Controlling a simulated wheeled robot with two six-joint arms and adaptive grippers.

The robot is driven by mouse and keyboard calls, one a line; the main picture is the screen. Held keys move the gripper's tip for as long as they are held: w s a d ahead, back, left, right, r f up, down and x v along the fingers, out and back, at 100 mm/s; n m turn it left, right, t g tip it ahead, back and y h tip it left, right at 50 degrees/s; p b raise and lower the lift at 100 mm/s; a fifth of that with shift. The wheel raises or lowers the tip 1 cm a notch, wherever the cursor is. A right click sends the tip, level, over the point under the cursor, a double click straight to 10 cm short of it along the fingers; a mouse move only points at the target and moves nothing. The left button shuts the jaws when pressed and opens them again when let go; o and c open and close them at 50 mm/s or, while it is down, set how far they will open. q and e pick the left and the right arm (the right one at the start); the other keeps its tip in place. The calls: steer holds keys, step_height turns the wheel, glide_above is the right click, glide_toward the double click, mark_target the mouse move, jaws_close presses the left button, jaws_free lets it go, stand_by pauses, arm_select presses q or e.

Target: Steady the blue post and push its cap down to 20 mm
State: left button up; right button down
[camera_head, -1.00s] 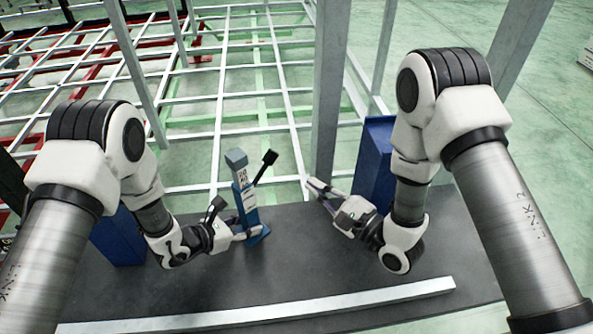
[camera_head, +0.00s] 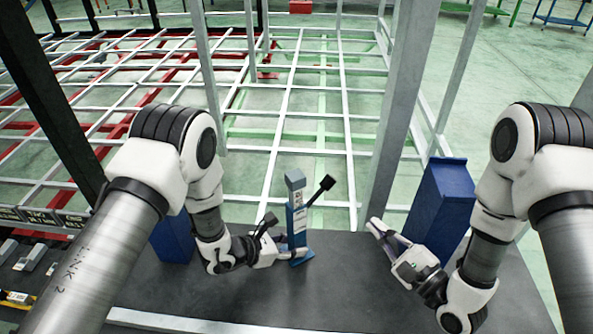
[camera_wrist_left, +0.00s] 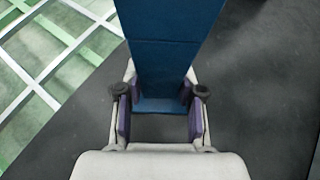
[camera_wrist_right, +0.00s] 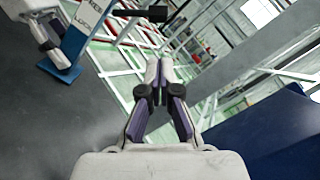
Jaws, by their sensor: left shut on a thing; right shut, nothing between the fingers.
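The blue post (camera_head: 298,222) stands upright on the dark table, with a pale label on its face. Its grey-blue cap (camera_head: 294,181) sits on top, and a lever with a black end (camera_head: 322,190) slants out to the right. My left gripper (camera_wrist_left: 160,104) is shut on the post low down, one finger on each side. The cap is out of sight in the left wrist view. My right gripper (camera_head: 373,223) is shut and empty, to the right of the post and apart from it. The right wrist view shows its fingertips together and the post (camera_wrist_right: 68,40) at upper left.
A tall blue bin (camera_head: 440,203) stands behind my right gripper, and another (camera_head: 172,240) stands left of my left gripper. A grey upright beam (camera_head: 394,120) rises behind the table edge. The dark tabletop (camera_head: 330,290) in front of the post is clear.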

stand_by(0.4)
step_height(320, 180, up, 15)
steer(key=m+g+y, duration=0.3)
steer(key=m+g, duration=1.2)
steer(key=m, duration=2)
glide_above(306, 178)
steer(key=f, duration=0.3)
steer(key=shift+w+f, duration=0.2)
steer(key=shift+f, duration=0.1)
steer(key=shift+d+f, duration=0.1)
steer(key=shift+f, duration=0.3)
